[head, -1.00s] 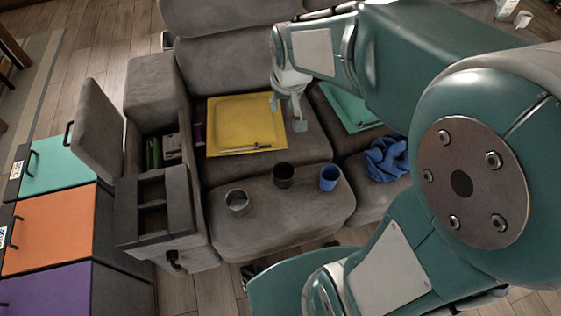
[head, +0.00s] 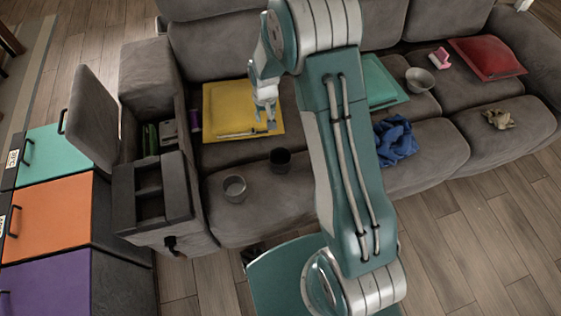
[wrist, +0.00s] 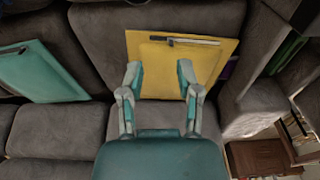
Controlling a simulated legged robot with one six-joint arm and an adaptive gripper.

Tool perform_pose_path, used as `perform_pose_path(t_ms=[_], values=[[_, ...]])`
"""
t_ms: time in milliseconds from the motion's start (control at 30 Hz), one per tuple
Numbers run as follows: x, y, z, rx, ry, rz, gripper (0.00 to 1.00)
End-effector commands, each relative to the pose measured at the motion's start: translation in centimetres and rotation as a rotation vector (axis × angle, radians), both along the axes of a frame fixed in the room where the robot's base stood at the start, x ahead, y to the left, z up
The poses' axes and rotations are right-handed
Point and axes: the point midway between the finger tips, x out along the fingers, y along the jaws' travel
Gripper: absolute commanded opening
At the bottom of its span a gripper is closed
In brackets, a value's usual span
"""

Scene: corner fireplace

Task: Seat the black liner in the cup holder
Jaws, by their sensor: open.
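The black liner looks like the small dark cup (head: 280,160) standing upright on the front of the grey sofa seat in the head view. The cup holder is the dark console (head: 179,190) in the sofa's left arm, with square recesses in its top; no liner shows in them. My gripper (head: 265,126) is open and empty, pointing down over the yellow square, behind the black liner. In the wrist view its spread fingers (wrist: 160,78) frame the near part of the yellow square. The liner is not visible in the wrist view.
A yellow square (head: 225,98) carries a thin pen-like item. A blue cloth (head: 396,140) lies right of my arm. A raised armrest lid (head: 92,117) stands beside an open bin with green items (head: 151,138).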

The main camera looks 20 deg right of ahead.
Motion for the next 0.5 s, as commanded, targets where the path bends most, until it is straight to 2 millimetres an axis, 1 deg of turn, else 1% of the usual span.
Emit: perform_pose_path(t_ms=[33, 300, 400, 500], values=[[0.1, 0.1, -1.7, -0.001, 0.014, 0.000, 0.44], [0.2, 0.5, -9.6, -0.004, 0.068, 0.001, 0.44], [0.0, 0.7, -12.2, -0.005, 0.083, 0.001, 0.44], [-0.3, 0.7, -13.9, -0.006, 0.094, 0.001, 0.44]])
